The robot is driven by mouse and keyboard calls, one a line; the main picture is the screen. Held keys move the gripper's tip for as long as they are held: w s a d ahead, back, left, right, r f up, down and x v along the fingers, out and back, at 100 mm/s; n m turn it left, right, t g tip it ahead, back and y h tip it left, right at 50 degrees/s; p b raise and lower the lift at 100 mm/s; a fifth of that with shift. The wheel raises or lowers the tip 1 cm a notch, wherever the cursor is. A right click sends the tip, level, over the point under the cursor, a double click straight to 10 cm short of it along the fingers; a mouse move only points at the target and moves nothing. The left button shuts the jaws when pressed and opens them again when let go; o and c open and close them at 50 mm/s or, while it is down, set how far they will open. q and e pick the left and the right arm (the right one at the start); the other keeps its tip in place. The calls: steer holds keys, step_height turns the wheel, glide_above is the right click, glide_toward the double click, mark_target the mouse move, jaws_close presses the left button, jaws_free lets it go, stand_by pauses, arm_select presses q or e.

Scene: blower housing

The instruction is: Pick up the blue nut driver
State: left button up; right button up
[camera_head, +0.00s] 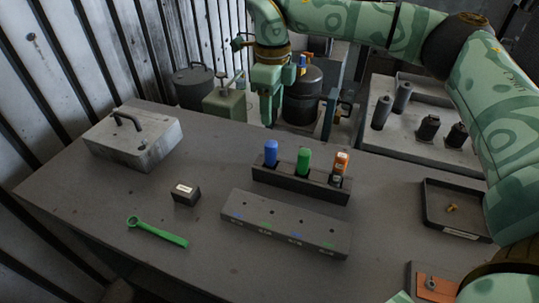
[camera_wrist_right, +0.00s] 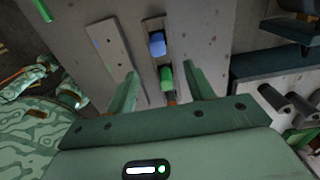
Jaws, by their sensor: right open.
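The blue nut driver (camera_head: 271,153) stands upright in the left end of a dark holder (camera_head: 300,184) on the table. A green driver (camera_head: 304,160) stands beside it, and an orange one (camera_head: 341,162) stands at the right end. My right gripper (camera_head: 267,121) hangs above and behind the holder, apart from the drivers and empty. In the right wrist view, its two fingers (camera_wrist_right: 162,88) are spread wide. The blue driver (camera_wrist_right: 157,45) shows beyond the fingertips there, and the green driver (camera_wrist_right: 166,78) shows between the fingers. My left gripper is not in view.
A grey block with holes (camera_head: 286,224) lies in front of the holder. A green wrench (camera_head: 158,233), a small dark box (camera_head: 186,194) and a grey handled case (camera_head: 133,141) are at left. A dark tray (camera_head: 456,211) lies at right. Canisters stand behind the table.

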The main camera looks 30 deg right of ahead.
mark_target(271, 153)
step_height(271, 153, down, 9)
steer(key=shift+s+a+r+b, duration=0.1)
steer(key=shift+r+b, duration=0.1)
steer(key=shift+b, duration=0.75)
steer(key=shift+s+f, duration=0.1)
steer(key=shift+f, duration=0.35)
step_height(271, 153, down, 5)
steer(key=shift+a+r+b, duration=0.1)
steer(key=shift+r+b, duration=0.05)
steer(key=shift+b, duration=0.8)
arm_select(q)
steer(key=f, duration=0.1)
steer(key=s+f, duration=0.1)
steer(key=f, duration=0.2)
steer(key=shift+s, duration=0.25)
arm_select(e)
steer(key=shift+r, duration=0.15)
jaws_close()
